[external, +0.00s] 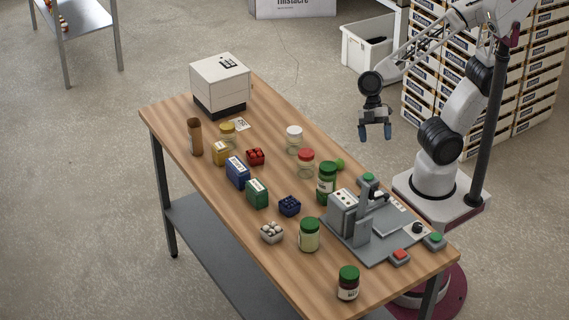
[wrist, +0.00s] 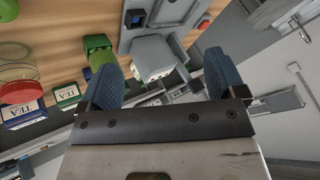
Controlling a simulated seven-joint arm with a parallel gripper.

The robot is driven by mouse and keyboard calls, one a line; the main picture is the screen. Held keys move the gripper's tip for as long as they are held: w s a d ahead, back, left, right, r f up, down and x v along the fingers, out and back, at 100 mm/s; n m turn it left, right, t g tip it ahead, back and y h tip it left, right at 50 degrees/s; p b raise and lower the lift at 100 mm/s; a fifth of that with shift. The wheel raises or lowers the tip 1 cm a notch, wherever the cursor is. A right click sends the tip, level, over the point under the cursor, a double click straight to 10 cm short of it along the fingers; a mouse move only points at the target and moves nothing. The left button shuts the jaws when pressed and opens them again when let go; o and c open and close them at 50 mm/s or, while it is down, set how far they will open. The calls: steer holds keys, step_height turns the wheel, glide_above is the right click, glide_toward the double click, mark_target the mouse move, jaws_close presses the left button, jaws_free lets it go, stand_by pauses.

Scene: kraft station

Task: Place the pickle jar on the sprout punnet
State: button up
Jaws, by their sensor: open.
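My gripper (external: 375,132) hangs above the floor beyond the table's right edge, open and empty. In the wrist view its two blue fingers (wrist: 163,82) stand wide apart with nothing between them. A dark green jar with a green lid (external: 327,186) stands mid-right on the table and may be the pickle jar. A paler jar with a green lid (external: 309,236) stands nearer the front, so I cannot tell which is meant.
A grey machine (external: 388,226) fills the table's right end. Punnets of red (external: 256,157), blue (external: 290,206) and white (external: 271,232) items stand among tea boxes (external: 237,172) and jars. A white box (external: 220,84) stands at the far end.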

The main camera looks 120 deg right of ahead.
steer(key=s+d+r+m+h, duration=0.2)
steer(key=s+r+m+h, duration=0.1)
steer(key=s+m+h, duration=0.2)
steer(key=shift+s+d+m+h, duration=0.35)
steer(key=shift+s+h, duration=0.65)
steer(key=shift+s, duration=0.85)
steer(key=shift+a, duration=0.1)
